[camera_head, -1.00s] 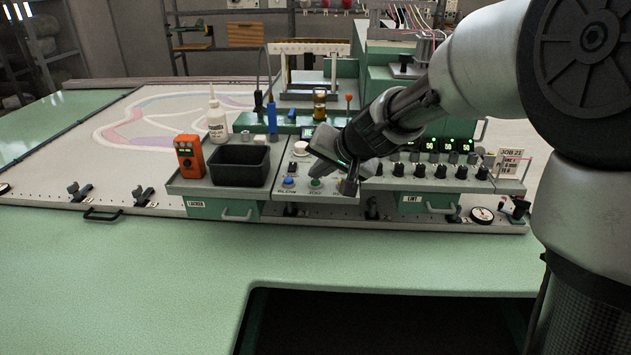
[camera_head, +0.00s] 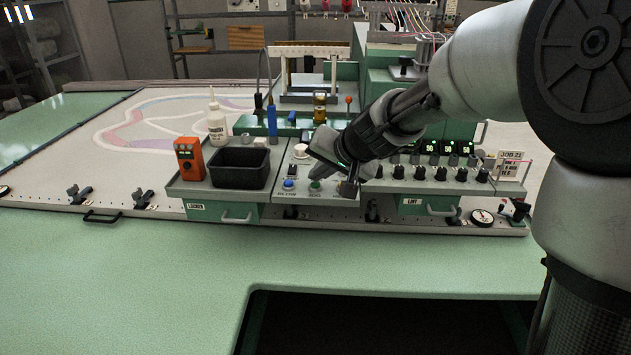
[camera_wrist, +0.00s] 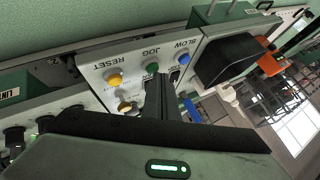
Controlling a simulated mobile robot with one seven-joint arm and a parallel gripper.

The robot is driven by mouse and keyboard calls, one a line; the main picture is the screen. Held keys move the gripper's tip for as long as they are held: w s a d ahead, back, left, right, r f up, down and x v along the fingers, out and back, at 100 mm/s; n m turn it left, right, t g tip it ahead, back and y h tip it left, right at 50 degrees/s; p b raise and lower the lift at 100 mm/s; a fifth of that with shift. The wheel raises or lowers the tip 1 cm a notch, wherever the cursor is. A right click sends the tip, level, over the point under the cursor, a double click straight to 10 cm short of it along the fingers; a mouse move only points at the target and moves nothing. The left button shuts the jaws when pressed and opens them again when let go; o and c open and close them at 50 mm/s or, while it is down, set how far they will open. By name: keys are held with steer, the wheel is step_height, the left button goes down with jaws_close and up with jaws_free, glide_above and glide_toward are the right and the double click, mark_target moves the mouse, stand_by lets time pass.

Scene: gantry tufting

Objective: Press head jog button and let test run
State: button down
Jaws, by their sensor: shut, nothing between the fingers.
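The green JOG button (camera_head: 316,184) sits on the sloped grey control panel (camera_head: 290,196), between the blue BLOW button (camera_head: 289,184) and the yellow RESET button (camera_wrist: 115,80). In the wrist view the JOG button (camera_wrist: 152,69) shows just past the tips of my gripper (camera_wrist: 156,80). My gripper (camera_head: 347,187) is shut and empty, reaching down over the panel from the upper right. Whether the tips touch the button I cannot tell. The RESET button is hidden behind my gripper in the head view.
A black bin (camera_head: 240,168) and an orange handheld device (camera_head: 189,158) stand left of the panel. A row of black knobs (camera_head: 440,174) with green displays lies right. A white glue bottle (camera_head: 216,122) stands behind. The green table front (camera_head: 120,280) is clear.

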steer(key=shift+r+p, duration=0.3)
steer(key=shift+r, duration=0.35)
steer(key=shift+r, duration=0.1)
step_height(320, 180, up, 5)
steer(key=p, duration=0.3)
steer(key=shift+p, duration=0.4)
steer(key=s+d+r+n+h+p, duration=0.15)
steer(key=s+d+r+p, duration=0.35)
steer(key=s+r, duration=0.5)
steer(key=s+d+h+p, duration=0.1)
steer(key=s+d, duration=0.2)
steer(key=s, duration=0.3)
steer(key=s+d+r+g+h+p, duration=0.1)
steer(key=s+d+p, duration=0.1)
steer(key=s+d, duration=0.2)
steer(key=s+d+g+h+p, duration=0.1)
steer(key=s+d, duration=0.3)
steer(key=s, duration=0.6)
steer(key=shift+s+r+n+h+p, duration=0.2)
steer(key=shift+r+n+h+p, duration=0.2)
steer(key=shift+p, duration=0.25)
stand_by(2.2)
